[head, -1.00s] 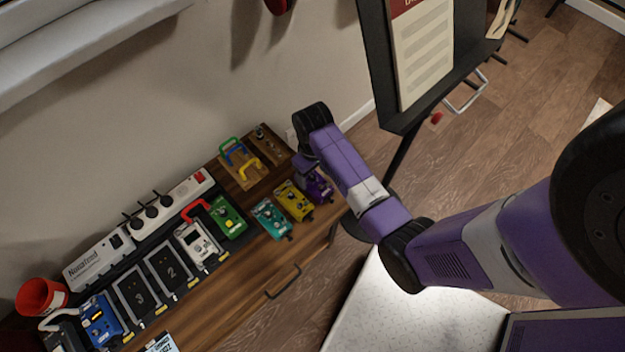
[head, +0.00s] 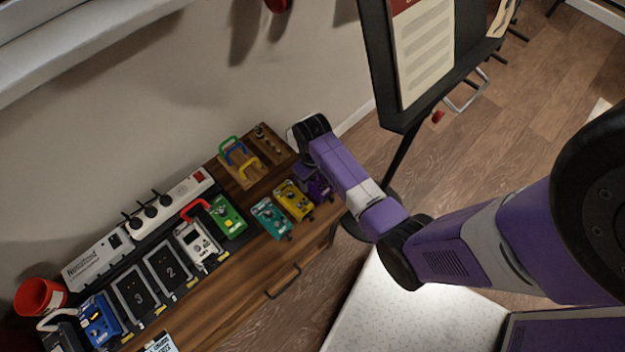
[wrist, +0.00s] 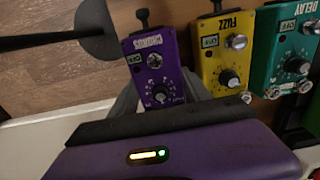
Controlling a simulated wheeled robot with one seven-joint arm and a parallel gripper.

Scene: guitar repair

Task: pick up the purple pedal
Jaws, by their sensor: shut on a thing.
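The purple pedal (wrist: 153,72) shows in the wrist view with a knob, a footswitch and a label. My gripper (wrist: 158,88) is shut on it, with grey fingers along its two long sides; the wrist housing hides its near end. In the head view the purple pedal (head: 320,186) is at the right end of the bench, partly covered by my wrist. I cannot tell whether it is clear of the bench top.
The yellow pedal (wrist: 226,60) stands close beside the purple one, then the teal pedal (wrist: 285,50). A wooden rack with coloured handles (head: 238,155) lies behind on the bench (head: 262,262). A dark music stand (head: 415,110) rises to the right.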

